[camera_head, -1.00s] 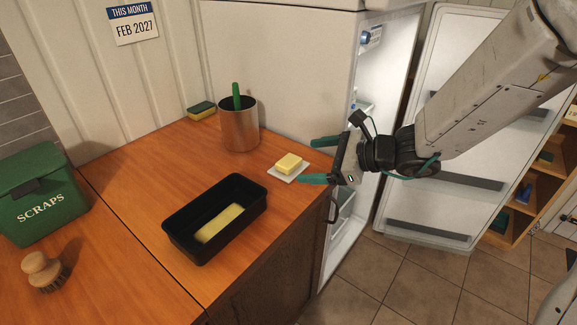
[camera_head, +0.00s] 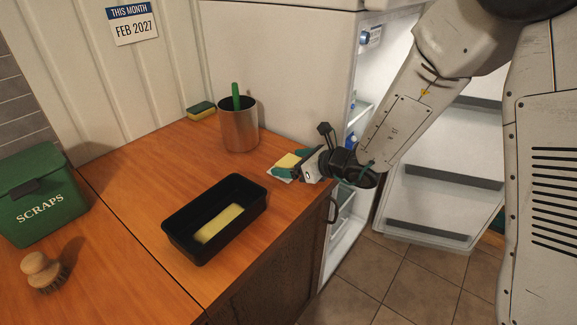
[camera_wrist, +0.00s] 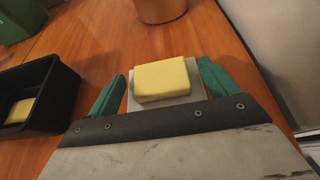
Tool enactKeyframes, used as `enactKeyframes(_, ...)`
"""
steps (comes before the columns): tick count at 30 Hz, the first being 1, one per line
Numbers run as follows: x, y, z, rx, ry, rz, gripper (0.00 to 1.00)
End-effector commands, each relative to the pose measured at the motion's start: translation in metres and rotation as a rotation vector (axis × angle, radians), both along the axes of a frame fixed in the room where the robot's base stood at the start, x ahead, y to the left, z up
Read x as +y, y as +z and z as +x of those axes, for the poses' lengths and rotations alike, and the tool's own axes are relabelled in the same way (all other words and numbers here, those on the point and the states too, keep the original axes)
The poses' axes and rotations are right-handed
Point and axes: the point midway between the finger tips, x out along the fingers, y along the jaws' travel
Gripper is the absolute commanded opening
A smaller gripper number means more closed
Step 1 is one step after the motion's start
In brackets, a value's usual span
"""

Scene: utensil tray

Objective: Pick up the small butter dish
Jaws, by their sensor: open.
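The small butter dish (camera_head: 274,174) is a flat white plate with a yellow block of butter (camera_head: 287,161) on it. It sits on the wooden counter near the right edge, partly hidden by my gripper in the head view. In the wrist view the dish (camera_wrist: 135,104) and butter (camera_wrist: 162,79) lie between the two teal fingers. My gripper (camera_wrist: 162,92) is open, with one finger on each side of the dish. It also shows in the head view (camera_head: 288,172), low over the counter. I cannot tell whether the fingers touch the dish.
A black tray (camera_head: 179,236) with a yellow slab in it stands left of the dish. A metal canister (camera_head: 239,128) with a green handle stands behind. A sponge (camera_head: 201,110), green scraps bin (camera_head: 40,195) and brush (camera_head: 42,270) are farther left. The open fridge (camera_head: 350,215) is at right.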

Motion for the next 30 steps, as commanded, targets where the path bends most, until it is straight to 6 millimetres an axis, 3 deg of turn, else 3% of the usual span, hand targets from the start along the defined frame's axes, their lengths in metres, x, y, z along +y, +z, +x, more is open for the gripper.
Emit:
enactKeyframes(5,0.000,0.000,0.000,0.000,-0.001,0.000,0.85)
enactKeyframes(11,0.000,0.000,0.000,-0.002,-0.001,0.000,0.30)
enactKeyframes(23,-0.001,0.006,0.001,-0.004,-0.001,0.001,0.29)
enactKeyframes(30,-0.006,0.030,0.002,-0.006,-0.008,0.001,0.29)
